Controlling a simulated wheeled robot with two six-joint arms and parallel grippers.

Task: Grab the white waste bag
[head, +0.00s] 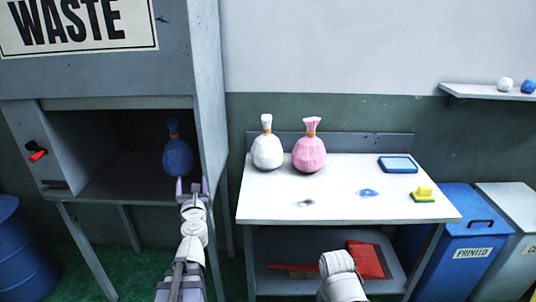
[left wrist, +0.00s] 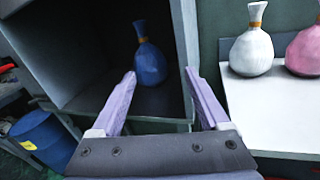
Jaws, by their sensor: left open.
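The white waste bag (head: 267,150), tied with an orange band, stands upright at the back left of the white table (head: 270,205). It also shows in the left wrist view (left wrist: 251,50), to the right of my fingers. My left gripper (head: 191,186) is open and empty, in front of the waste cabinet's right edge and left of the table. In the left wrist view its two fingers (left wrist: 160,95) are spread apart, with nothing between them. My right arm shows at the bottom of the head view, but its gripper is not seen.
A pink bag (head: 309,153) stands close to the right of the white one. A blue bag (head: 178,157) sits inside the waste cabinet (head: 212,110). A blue tray (head: 397,164) and yellow-green sponge (head: 423,194) lie at the table's right. The table's front left is mostly clear.

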